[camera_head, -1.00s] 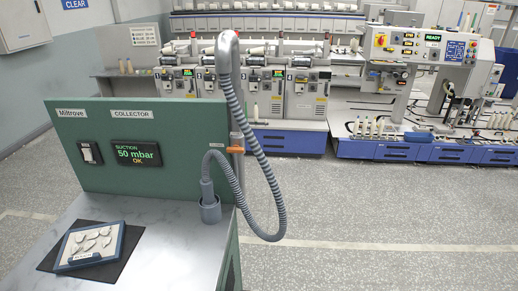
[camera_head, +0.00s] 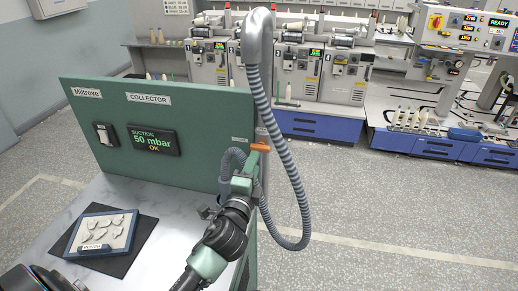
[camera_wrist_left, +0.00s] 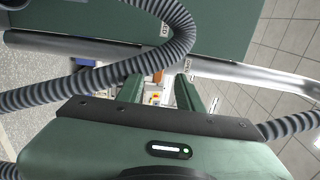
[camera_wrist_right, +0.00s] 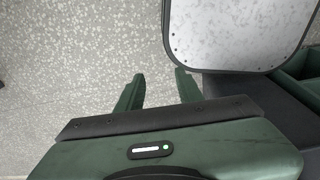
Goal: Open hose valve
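The orange valve handle (camera_head: 260,147) sits on the grey vertical pipe (camera_head: 265,30) at the right edge of the green collector panel (camera_head: 140,130). It lies crosswise to the pipe. The grey ribbed hose (camera_head: 290,165) hangs from the pipe's bent top and loops back up behind my left gripper (camera_head: 250,165). That gripper is just below and left of the handle. In the left wrist view, its fingers (camera_wrist_left: 158,88) are apart, with the orange handle (camera_wrist_left: 157,76) seen between and beyond them. My right gripper (camera_wrist_right: 157,84) is open and empty over the floor. The hose's lower end is mostly hidden.
A marble-look worktop (camera_head: 145,210) carries a blue-rimmed tray (camera_head: 72,251) of pale pieces on a dark mat (camera_head: 143,240). The suction display (camera_head: 153,141) reads 50 mbar OK. Hose coils (camera_wrist_left: 150,65) pass close around the left gripper. Floor (camera_head: 400,200) right of the collector is clear.

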